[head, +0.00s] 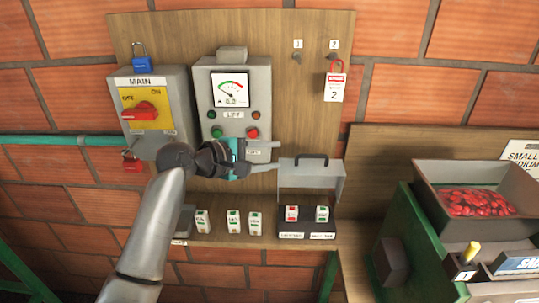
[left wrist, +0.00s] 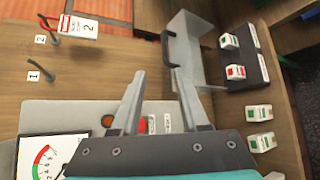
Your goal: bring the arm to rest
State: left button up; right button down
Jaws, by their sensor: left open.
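My left arm comes in from the lower left in the head view. My left gripper (head: 276,154) is in front of the lower part of the grey lift panel (head: 203,90), its two fingers pointing right. In the left wrist view the gripper (left wrist: 157,76) is open, with nothing between its fingers. It hides part of the lift panel's lower edge. The clear-looking cover with a dark handle (head: 311,181) stands just right of the fingertips; I cannot tell whether they touch it. It also shows beyond the fingers in the left wrist view (left wrist: 190,50). My right gripper is not in view.
The main switch box (head: 140,142) with a red handle (head: 140,111) is left of the lift panel. Several small switch blocks (head: 233,222) stand on the shelf below. A red lock with a tag (head: 335,87) hangs upper right. A bin of red berries (head: 476,168) stands right.

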pick_arm(q)
jog(key=s+a+f+m+g+y, duration=0.2)
jog(key=s+f+m+y, duration=0.15)
jog(key=s+f, duration=0.45)
jog(key=s+a+f+m+g+y, duration=0.1)
jog(key=s+a+f+m+y, duration=0.1)
jog(key=s+f+m, duration=0.5)
jog(key=s+a+f+m+g+y, duration=0.2)
jog(key=s+a+f, duration=0.15)
jog(key=s, duration=0.65)
jog(key=s+a+f+m+g+y, duration=0.1)
jog(key=s+a+f+m+y, duration=0.3)
jog(key=s, duration=0.7)
notch_tip(320, 180, down, 30)
jog(key=s+n+g+h+b, duration=0.1)
jog(key=h+b, duration=0.1)
jog(key=b, duration=0.8)
jog(key=s+a+f+b, duration=0.1)
jog(key=s+f+b, duration=0.4)
jog(key=f, duration=0.7)
jog(key=s+a+f+g+b, duration=0.1)
jog(key=s+f+b, duration=0.4)
jog(key=s+f, duration=0.5)
notch_tip(320, 180, down, 2)
jog(key=shift+s+a+g+y, duration=0.3)
jog(key=shift+a+y, duration=0.05)
jog(key=shift+a, duration=0.35)
